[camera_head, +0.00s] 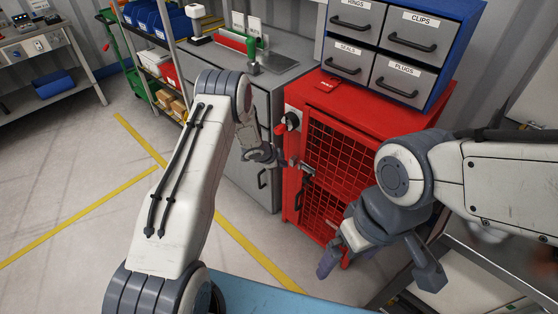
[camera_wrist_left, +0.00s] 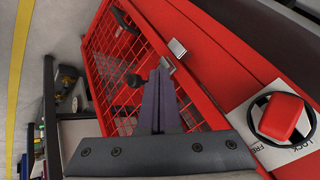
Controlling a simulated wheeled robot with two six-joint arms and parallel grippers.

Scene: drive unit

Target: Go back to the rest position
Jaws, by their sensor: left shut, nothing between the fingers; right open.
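My left gripper (camera_head: 268,156) is shut and empty in front of the red cabinet's (camera_head: 372,112) left front edge, beside its mesh door (camera_head: 340,150). In the left wrist view its two dark fingers (camera_wrist_left: 158,100) lie together with nothing between them, pointing at the mesh door. A red knob (camera_wrist_left: 281,116) on a white plate marked LOCK is right of the fingers there. My right gripper (camera_head: 332,260) is open, low in front of the cabinet's lower door; my right wrist partly hides it. I cannot tell if either gripper touches the cabinet.
A drawer unit (camera_head: 412,72) with labelled drawers stands on the cabinet. A grey counter (camera_head: 262,78) and a shelf with bins (camera_head: 165,70) stand to the left. A blue surface (camera_head: 260,297) lies at the bottom. The floor with yellow lines (camera_head: 70,225) is clear at left.

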